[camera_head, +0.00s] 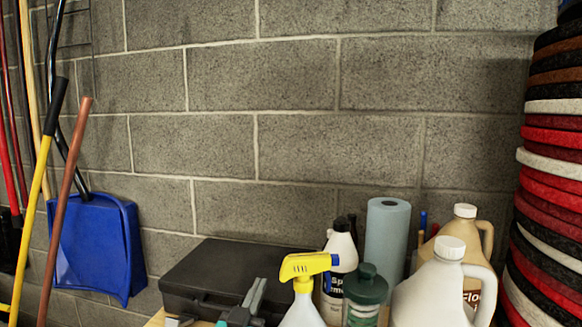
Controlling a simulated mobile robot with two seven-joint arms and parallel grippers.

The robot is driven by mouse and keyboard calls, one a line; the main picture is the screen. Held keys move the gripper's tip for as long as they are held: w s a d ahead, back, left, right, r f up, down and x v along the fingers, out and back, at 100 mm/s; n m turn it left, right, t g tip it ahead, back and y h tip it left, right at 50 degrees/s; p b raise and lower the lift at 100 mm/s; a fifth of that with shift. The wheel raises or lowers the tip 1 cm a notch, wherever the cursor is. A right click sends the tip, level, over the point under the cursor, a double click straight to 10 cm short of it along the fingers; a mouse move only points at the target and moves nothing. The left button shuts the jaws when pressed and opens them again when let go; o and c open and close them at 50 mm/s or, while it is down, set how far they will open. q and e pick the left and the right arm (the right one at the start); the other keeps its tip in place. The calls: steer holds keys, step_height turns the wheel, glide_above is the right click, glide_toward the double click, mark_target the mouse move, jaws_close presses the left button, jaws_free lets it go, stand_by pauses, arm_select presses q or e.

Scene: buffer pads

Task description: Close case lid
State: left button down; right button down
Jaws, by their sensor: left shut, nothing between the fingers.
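A dark grey case (225,269) sits on a light wooden surface at the bottom centre, against the block wall. Its broad top faces up and looks nearly flat; I cannot tell whether the lid is fully down, as the front edge is partly hidden. My left gripper (257,290) is at the case's front right part, at the bottom of the view. It is shut and empty. It overlaps the case in the picture; I cannot tell whether it touches it. My right gripper is not in view.
A spray bottle with a yellow and blue head (304,270) stands just right of my left gripper. Stacked pads (553,165) rise at the right, a blue dustpan (92,247) at the left.

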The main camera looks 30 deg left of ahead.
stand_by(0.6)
arm_select(q)
steer(key=v, duration=1.5)
steer(key=shift+s, duration=0.2)
